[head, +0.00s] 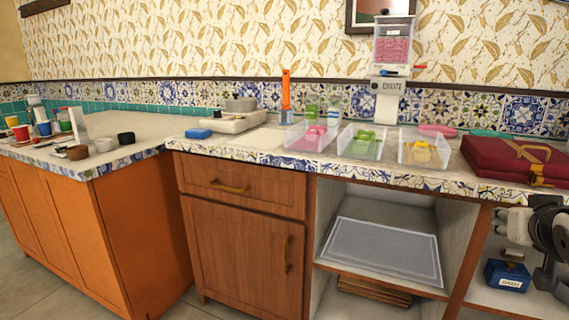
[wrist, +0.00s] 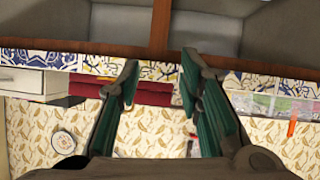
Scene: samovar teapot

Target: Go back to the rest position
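My gripper (wrist: 160,75) shows in the wrist view with its two green-padded fingers spread wide apart. Nothing is held between them; the wall, the counter edge and a maroon case (wrist: 150,94) show behind the gap. The wrist picture is upside down. In the head view, part of my arm (head: 549,232) shows at the right edge, in front of the lower shelf and below the maroon case (head: 505,162). The fingertips cannot be made out clearly there.
A blue box (head: 507,276) stands on the lower shelf beside my arm. Cups (head: 21,133) stand on the left counter. The floor at lower left is clear.

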